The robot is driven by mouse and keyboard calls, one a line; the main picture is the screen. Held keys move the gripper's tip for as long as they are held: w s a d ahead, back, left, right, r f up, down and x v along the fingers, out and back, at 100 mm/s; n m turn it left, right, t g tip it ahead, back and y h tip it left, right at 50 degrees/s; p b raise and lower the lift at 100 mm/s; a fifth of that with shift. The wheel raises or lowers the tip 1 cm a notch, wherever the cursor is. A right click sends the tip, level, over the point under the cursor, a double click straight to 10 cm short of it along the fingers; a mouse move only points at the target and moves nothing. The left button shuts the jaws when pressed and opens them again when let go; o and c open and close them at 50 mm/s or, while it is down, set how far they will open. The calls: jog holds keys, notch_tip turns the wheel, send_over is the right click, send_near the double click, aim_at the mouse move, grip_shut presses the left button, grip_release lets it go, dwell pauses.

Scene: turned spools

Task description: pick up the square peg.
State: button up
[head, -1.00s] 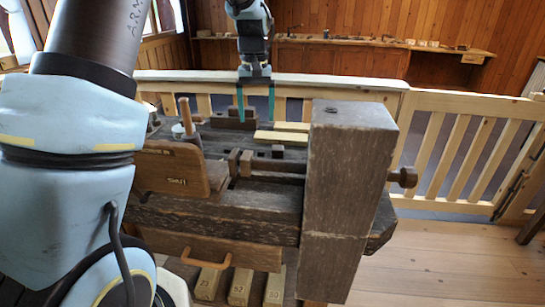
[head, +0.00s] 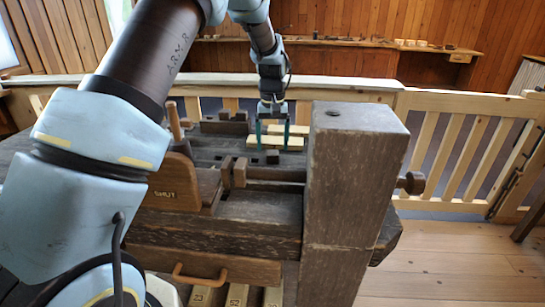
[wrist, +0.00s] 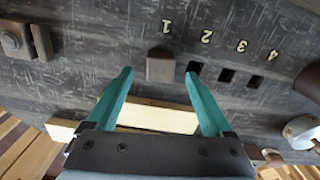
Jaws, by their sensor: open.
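The square peg (wrist: 160,66) is a short dark wooden block standing up from the worn bench top, by the number 1 in a row of numbered square holes. In the head view the peg (head: 272,157) shows small, just in front of the pale wooden strips. My gripper (head: 272,148) is open and empty, pointing down close to the peg. In the wrist view my gripper (wrist: 158,76) has one teal finger to each side of the peg's near edge, with space between. I cannot tell the exact height of the fingertips over the bench.
Pale strips (head: 262,142) lie on the bench behind the peg. A dark wooden screw and jaw (head: 240,170) lie in front, and a thick upright post (head: 345,185) stands to the right. A board marked SHUT (head: 174,186) is at the left. A fence (head: 445,150) runs behind.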

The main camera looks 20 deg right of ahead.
jog(key=shift+f, duration=1.15)
grip_shut()
jog(key=shift+r, duration=0.1)
